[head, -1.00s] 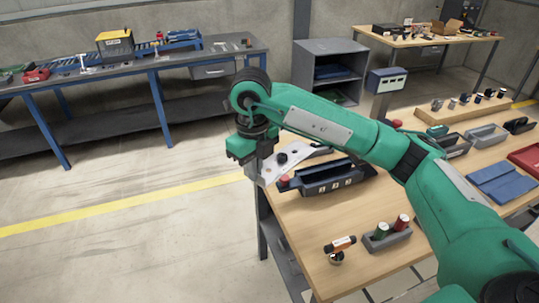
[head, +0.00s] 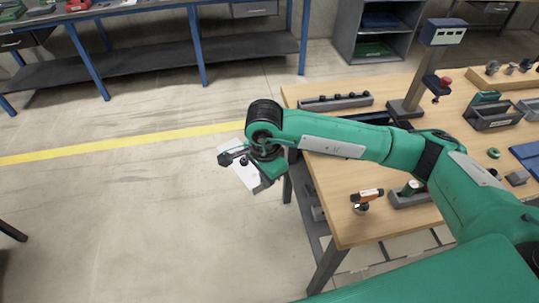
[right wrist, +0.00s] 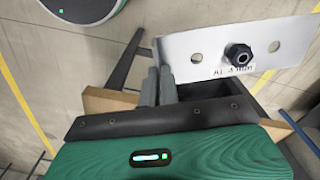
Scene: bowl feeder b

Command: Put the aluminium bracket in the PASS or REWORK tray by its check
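The aluminium bracket (head: 243,174) is a pale flat plate at my right gripper (head: 254,166), out over the floor left of the wooden table. In the right wrist view the bracket (right wrist: 285,40) shows holes, a black bolt or knob (right wrist: 238,54) and marking that looks like "AL 3 mm". The fingers of my right gripper (right wrist: 157,86) are close together at the plate's near edge, shut on it; the exact contact is partly hidden. My left gripper is not in view. No tray with a readable PASS or REWORK label shows.
The wooden table (head: 350,215) holds a long dark grey tray (head: 335,102), a post with a display box (head: 443,33), a grey bin (head: 492,116), an orange-and-black tool (head: 367,195) and a small grey holder (head: 408,199). The floor to the left is open.

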